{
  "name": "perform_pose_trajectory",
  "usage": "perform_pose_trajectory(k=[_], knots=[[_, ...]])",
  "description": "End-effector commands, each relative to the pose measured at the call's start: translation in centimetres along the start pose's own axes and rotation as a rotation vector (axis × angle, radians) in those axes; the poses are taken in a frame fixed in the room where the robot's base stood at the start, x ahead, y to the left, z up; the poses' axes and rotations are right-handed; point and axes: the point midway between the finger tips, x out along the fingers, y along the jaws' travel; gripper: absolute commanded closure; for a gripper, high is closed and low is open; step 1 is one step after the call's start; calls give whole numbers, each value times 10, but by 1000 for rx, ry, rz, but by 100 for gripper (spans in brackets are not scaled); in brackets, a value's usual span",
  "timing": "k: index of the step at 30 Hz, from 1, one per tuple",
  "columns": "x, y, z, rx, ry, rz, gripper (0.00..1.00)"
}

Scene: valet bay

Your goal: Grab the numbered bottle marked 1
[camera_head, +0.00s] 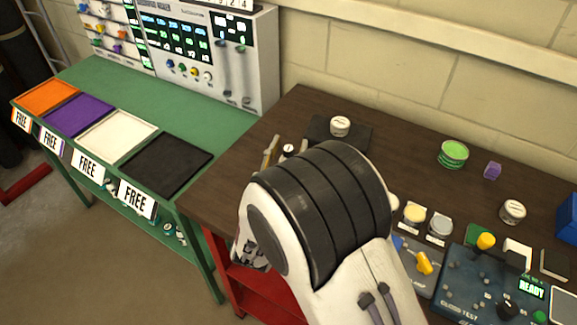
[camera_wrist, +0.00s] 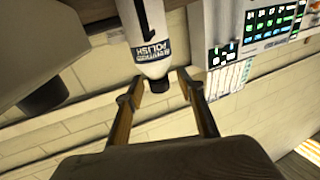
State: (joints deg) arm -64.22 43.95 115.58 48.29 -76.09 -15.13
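A white bottle (camera_wrist: 151,25) with a dark label reading POLISH and a black cap hangs from the top of the wrist view, cap down in that picture. No number is readable on it. My gripper (camera_wrist: 158,79) is open, with its two tan fingers on either side of the capped end; gaps seem to show on both sides. In the head view, a small white and black bottle top (camera_head: 288,150) shows between the tan fingers of my gripper (camera_head: 286,147). My arm hides the rest of the bottle there.
A white-lidded jar (camera_head: 340,125) stands on a black pad behind my gripper. Orange, purple, white and black trays (camera_head: 165,165) line the green bench at left.

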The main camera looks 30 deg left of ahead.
Motion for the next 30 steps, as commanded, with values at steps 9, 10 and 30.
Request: perform_pose_trajectory(k=[9,10,30], knots=[[0,0,0,0,-1,0,62],[0,0,0,0,-1,0,62],[0,0,-3,1,1,0,100]])
